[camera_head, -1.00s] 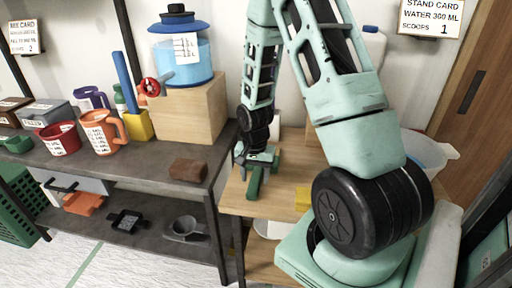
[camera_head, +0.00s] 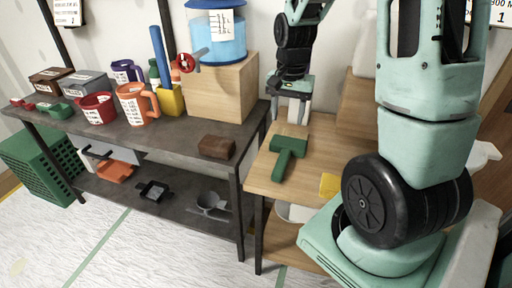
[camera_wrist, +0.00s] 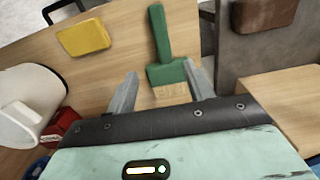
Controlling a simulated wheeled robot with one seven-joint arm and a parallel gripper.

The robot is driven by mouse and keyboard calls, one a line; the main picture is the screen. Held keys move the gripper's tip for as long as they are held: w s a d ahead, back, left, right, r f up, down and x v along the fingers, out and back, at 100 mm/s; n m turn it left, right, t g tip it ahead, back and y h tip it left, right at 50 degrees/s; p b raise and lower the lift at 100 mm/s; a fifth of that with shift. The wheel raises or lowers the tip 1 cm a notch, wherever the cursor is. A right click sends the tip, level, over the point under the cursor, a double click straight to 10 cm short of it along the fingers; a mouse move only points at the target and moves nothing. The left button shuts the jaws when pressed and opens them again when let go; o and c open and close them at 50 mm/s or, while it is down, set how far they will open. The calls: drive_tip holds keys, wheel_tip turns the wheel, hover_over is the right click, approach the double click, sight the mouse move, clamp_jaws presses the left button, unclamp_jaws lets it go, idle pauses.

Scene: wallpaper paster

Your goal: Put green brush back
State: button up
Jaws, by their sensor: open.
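The green brush (camera_head: 287,150) lies on the light wooden table (camera_head: 262,183), its handle pointing toward the table's front edge. In the wrist view the green brush (camera_wrist: 165,72) lies just beyond the fingertips, with its wide head nearest me. My gripper (camera_head: 292,112) is open and empty, above and behind the brush head. The fingers do not appear to grip the brush.
A yellow sponge (camera_head: 329,185) lies to the right of the brush. A brown block (camera_head: 217,147) sits on the dark bench (camera_head: 180,135) to the left, by a wooden box (camera_head: 222,92) under a blue dispenser (camera_head: 217,38). A white container (camera_wrist: 25,105) stands left in the wrist view.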

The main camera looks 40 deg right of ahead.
drive_tip(key=s+a+r+n, duration=0.15)
drive_tip(key=a+n, duration=0.35)
drive_tip(key=a, duration=0.6)
drive_tip(key=s+a+r+n, duration=0.1)
drive_tip(key=s+a+n, duration=0.1)
drive_tip(key=a+n, duration=0.65)
drive_tip(key=s+a+n, duration=0.6)
drive_tip(key=s+a, duration=0.6)
drive_tip(key=a, duration=0.1)
drive_tip(key=shift+a+r+y, duration=0.25)
drive_tip(key=shift+a+y, duration=0.05)
drive_tip(key=shift+s, duration=0.1)
